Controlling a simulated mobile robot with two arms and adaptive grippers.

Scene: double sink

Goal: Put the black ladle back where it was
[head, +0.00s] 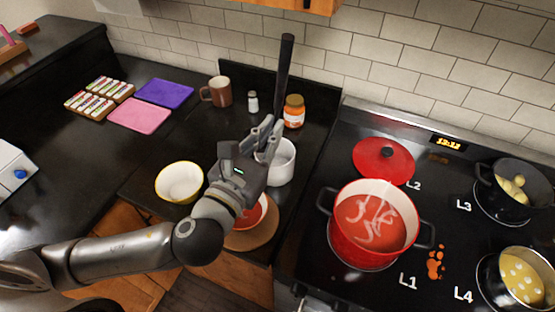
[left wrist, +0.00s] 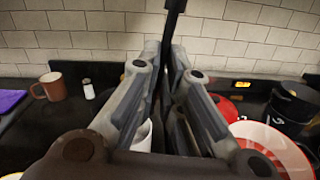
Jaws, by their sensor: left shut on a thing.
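The black ladle (head: 285,75) stands roughly upright, its long handle rising above my left gripper (head: 268,138). The gripper is shut on the handle. In the left wrist view, the ladle (left wrist: 172,25) passes between the two fingers of the left gripper (left wrist: 166,62). A white round container (head: 282,168) stands directly below and behind the fingers and is partly covered by them. The ladle's lower end is hidden, so I cannot tell whether it is inside the container. My right gripper is in neither view.
A red pot (head: 365,240) with red contents is on the stove to the right, its lid (head: 384,162) behind it. An orange-labelled jar (head: 293,112), a shaker (head: 253,102) and a brown mug (head: 217,92) stand behind. A yellow-rimmed bowl (head: 180,182) is left of the gripper.

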